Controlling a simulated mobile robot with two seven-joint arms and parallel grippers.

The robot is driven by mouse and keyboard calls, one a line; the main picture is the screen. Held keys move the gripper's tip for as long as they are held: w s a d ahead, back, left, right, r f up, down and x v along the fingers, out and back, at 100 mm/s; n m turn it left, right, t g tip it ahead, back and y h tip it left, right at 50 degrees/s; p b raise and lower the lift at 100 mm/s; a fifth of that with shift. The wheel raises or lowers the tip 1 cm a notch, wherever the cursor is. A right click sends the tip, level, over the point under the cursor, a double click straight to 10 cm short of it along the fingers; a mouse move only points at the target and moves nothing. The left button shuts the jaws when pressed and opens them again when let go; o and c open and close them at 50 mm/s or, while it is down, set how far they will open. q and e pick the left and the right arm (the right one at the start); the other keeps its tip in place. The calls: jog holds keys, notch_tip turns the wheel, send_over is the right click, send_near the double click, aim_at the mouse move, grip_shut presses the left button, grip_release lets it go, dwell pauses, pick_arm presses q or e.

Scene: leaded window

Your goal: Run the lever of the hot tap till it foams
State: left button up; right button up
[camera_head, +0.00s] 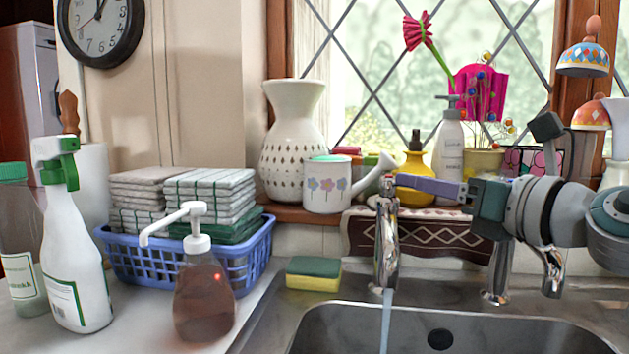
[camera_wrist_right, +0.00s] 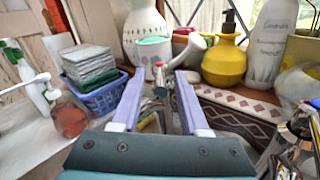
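A chrome tap (camera_head: 386,240) stands at the sink's back edge, with a stream of water (camera_head: 386,322) falling into the sink. A small red mark shows at its top; the tap's top also shows in the right wrist view (camera_wrist_right: 159,78). My right gripper (camera_head: 408,184) reaches in from the right at the height of the tap's top. In the wrist view its two purple fingers (camera_wrist_right: 161,75) are apart, with the tap's top showing between them and a gap on each side. I cannot tell whether a finger touches it. No foam is visible. My left gripper is not in view.
More chrome fittings (camera_head: 497,272) stand right of the tap, under my right arm. A yellow-green sponge (camera_head: 313,273) lies left of it. A watering can (camera_head: 328,186) and a yellow bottle (camera_head: 413,172) stand behind on the sill. A soap dispenser (camera_head: 203,295) and blue basket (camera_head: 262,247) are left.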

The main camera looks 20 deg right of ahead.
jog(key=shift+s+d+f, duration=0.15)
jog(key=shift+s, duration=0.25)
jog(key=s+p, duration=0.3)
jog(key=s, duration=0.6)
jog(key=shift+d, duration=0.45)
jog(key=shift+c, duration=0.3)
